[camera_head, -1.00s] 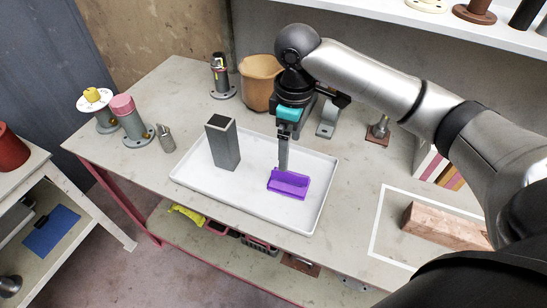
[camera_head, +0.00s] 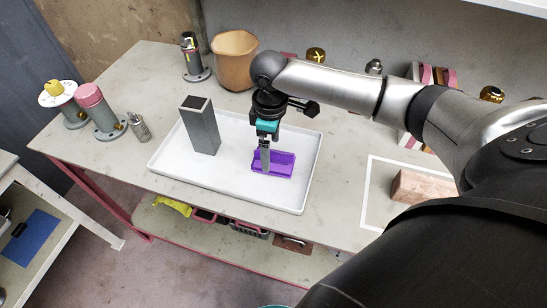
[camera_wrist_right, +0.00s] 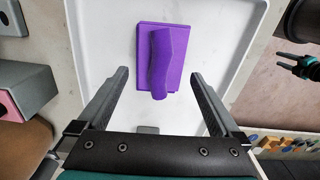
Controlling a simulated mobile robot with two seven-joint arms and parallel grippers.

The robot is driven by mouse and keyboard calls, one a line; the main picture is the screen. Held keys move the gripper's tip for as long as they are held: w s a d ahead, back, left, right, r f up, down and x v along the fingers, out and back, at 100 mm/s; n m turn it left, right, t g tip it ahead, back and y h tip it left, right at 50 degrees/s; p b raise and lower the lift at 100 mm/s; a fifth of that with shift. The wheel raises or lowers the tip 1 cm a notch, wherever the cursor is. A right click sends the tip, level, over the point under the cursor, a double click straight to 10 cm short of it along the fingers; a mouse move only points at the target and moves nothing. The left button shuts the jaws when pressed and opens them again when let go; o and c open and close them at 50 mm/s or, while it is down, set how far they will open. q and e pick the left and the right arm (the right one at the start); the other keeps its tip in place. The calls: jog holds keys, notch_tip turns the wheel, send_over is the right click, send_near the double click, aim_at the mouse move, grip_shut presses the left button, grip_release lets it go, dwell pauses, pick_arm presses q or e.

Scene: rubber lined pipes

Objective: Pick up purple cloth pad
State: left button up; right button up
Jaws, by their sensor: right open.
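The purple cloth pad (camera_head: 285,163) lies on the white tray (camera_head: 235,190), toward the tray's right side. It has a flat base with a raised grip along its top, and the right wrist view shows it whole (camera_wrist_right: 160,60). My right gripper (camera_head: 265,172) points down over the pad in the head view. In the right wrist view its fingers (camera_wrist_right: 160,73) are wide apart, with the pad's grip between and beyond their tips. Nothing is held. A small dark and teal part at the right wrist view's right edge looks like my left gripper (camera_wrist_right: 298,66); its jaws are unclear.
A tall grey square tube (camera_head: 203,130) stands on the tray left of the pad. A tan pot (camera_head: 234,60) stands behind, with flanged pipe pieces (camera_head: 95,105) to the left. A pinkish brick (camera_head: 422,187) lies in a white outline at right.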

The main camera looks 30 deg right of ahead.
aim_at(272, 153)
notch_tip(272, 153, down, 3)
jog(key=shift+s+d+r+b, duration=0.1)
jog(key=shift+d+b, duration=0.05)
jog(key=shift+b, duration=0.15)
jog(key=shift+f, duration=0.35)
pick_arm(q)
jog(key=shift+s+f, duration=0.45)
jog(key=shift+f, duration=0.05)
jog(key=shift+s, duration=0.1)
pick_arm(e)
jog(key=c, duration=1.1)
jog(key=shift+r, duration=0.1)
pick_arm(q)
notch_tip(272, 153, up, 4)
jog(key=p, duration=0.4)
jog(key=shift+r, duration=0.15)
pick_arm(e)
notch_tip(272, 153, up, 20)
